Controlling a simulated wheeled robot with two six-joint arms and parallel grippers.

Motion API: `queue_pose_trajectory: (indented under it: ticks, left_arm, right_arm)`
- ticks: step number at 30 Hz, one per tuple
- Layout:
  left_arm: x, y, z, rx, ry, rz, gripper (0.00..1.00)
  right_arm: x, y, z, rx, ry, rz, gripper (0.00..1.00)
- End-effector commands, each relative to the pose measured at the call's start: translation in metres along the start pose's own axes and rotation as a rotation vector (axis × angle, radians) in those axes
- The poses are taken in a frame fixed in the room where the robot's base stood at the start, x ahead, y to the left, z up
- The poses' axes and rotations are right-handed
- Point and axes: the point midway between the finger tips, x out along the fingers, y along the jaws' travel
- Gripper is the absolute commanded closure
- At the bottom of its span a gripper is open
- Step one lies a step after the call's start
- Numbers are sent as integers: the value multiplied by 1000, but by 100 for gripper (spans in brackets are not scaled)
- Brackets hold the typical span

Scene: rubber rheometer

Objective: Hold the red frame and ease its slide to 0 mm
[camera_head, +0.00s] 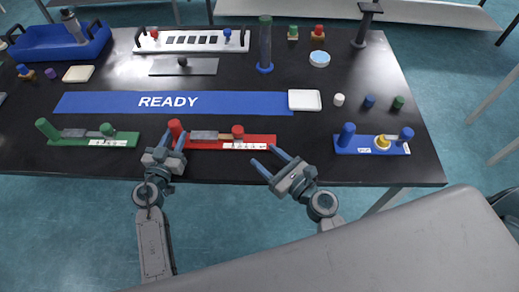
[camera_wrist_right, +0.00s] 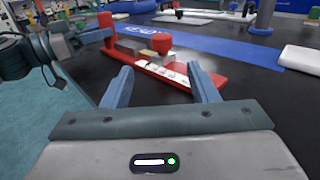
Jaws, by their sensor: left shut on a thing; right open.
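The red frame (camera_head: 262,145) lies on the black table near its front edge, with an upright red post (camera_head: 175,129) at its left end. A grey slide block (camera_head: 204,135) and a red knob (camera_head: 237,130) sit along it, beside a white scale strip (camera_head: 240,146). My left gripper (camera_head: 172,140) is shut at the post end of the frame; its fingers cover part of the post. My right gripper (camera_head: 270,161) is open and empty, in front of the frame's right end. In the right wrist view the red knob (camera_wrist_right: 162,42) stands beyond the open fingers.
A green frame (camera_head: 75,141) lies to the left and a blue frame (camera_head: 365,150) with a yellow piece to the right. Behind are a blue READY mat (camera_head: 220,103) and a white dish (camera_head: 304,100). Bare table separates the red and blue frames.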

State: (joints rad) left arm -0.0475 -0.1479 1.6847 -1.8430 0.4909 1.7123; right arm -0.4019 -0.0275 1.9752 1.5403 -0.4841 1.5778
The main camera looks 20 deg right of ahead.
Motion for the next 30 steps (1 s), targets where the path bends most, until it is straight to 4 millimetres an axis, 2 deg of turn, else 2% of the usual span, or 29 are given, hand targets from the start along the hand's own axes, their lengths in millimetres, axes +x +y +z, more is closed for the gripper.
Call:
queue_pose_trajectory:
  ticks: [11,12,15,16,25,30]
  left_arm:
    - [0,0,0,1,0,0,98]
    - [0,0,0,1,0,0,66]
    - [0,0,0,1,0,0,47]
    - [0,0,0,1,0,0,43]
    - [-2,0,0,1,0,0,43]
    - [-20,0,1,1,-2,-1,43]
  right_arm:
    - [-2,0,0,1,0,0,46]
    - [-2,0,0,1,0,0,46]
    - [-2,0,0,1,0,0,46]
    - [-2,0,0,0,0,0,46]
    - [-2,0,0,1,0,0,46]
    - [-2,0,0,1,0,0,46]
